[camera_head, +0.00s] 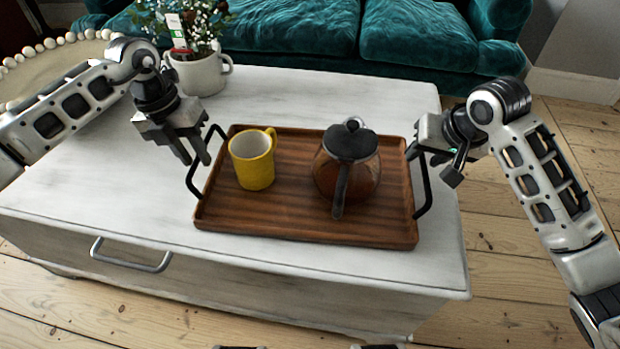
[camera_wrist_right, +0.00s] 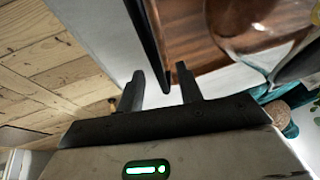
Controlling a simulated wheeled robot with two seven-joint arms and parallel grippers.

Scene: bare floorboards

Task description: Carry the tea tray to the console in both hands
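The brown wooden tea tray (camera_head: 280,225) lies on a white table, with a dark handle at each end. On it stand a yellow mug (camera_head: 254,170) and a glass teapot (camera_head: 350,179) with a dark lid and amber contents. My left gripper (camera_head: 195,160) is open at the tray's left handle (camera_head: 191,182); whether the handle is between its fingers is unclear. My right gripper (camera_head: 430,163) is at the right handle (camera_head: 426,190). In the right wrist view this gripper (camera_wrist_right: 162,88) is open, with the dark handle (camera_wrist_right: 150,40) between its fingers, not clamped.
The white table (camera_head: 330,95) has a drawer pull (camera_head: 130,262) at its front. A flower pot (camera_head: 200,74) stands at its back left. A teal sofa (camera_head: 400,35) is behind. Wooden floor (camera_head: 510,240) is bare at the right. The console cannot be made out.

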